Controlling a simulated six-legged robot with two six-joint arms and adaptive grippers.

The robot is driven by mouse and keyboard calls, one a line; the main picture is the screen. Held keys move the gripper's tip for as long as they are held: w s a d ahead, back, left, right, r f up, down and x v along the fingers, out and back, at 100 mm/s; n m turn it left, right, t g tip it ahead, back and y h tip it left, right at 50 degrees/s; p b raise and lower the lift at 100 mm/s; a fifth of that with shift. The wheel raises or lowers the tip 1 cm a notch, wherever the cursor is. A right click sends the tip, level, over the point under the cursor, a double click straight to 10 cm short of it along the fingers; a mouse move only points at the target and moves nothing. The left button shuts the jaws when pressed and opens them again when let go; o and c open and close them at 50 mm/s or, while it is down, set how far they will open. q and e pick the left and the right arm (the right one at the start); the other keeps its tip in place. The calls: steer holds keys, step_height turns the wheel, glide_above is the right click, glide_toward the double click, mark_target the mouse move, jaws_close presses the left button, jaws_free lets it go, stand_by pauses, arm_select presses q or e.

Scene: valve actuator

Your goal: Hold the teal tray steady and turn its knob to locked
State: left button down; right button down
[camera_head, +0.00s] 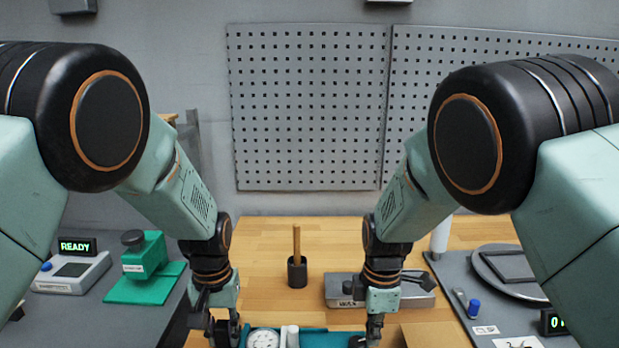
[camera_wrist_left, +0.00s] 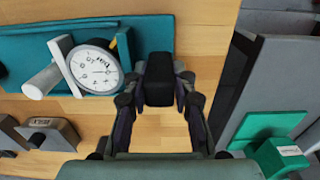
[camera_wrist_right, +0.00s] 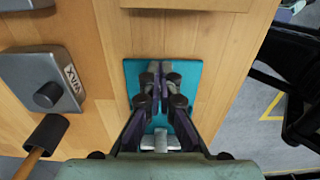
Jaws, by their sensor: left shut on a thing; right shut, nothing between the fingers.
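The teal tray (camera_head: 318,338) lies on the wooden bench at the bottom of the head view, cut off by the frame edge. It carries a white dial gauge (camera_wrist_left: 95,68) and a white cylinder (camera_wrist_left: 42,80). My left gripper (camera_head: 224,333) is at the tray's left end, shut on a black block (camera_wrist_left: 158,78) beside the gauge. My right gripper (camera_wrist_right: 160,72) is over the tray's other end, pointing down, with its fingers shut and empty. The fingers cover much of that end. I cannot make out the knob or its setting clearly.
A black cup with a wooden handle (camera_head: 297,268) stands behind the tray. A grey box marked WAX (camera_wrist_right: 40,85) sits right of it. A READY device (camera_head: 73,272) and a green stand (camera_head: 146,262) are left. A brown board (camera_head: 436,335) lies right of my right gripper.

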steer(key=shift+s+a, duration=0.1)
steer(key=shift+s, duration=0.3)
steer(key=shift+d, duration=0.2)
stand_by(0.5)
steer(key=shift+d, duration=0.25)
step_height(320, 180, up, 6)
stand_by(0.4)
steer(key=shift+w, duration=0.1)
steer(key=shift+w+a+f, duration=0.1)
steer(key=shift+f, duration=1.4)
steer(key=shift+w+a+f, duration=0.1)
steer(key=shift+f, duration=1.4)
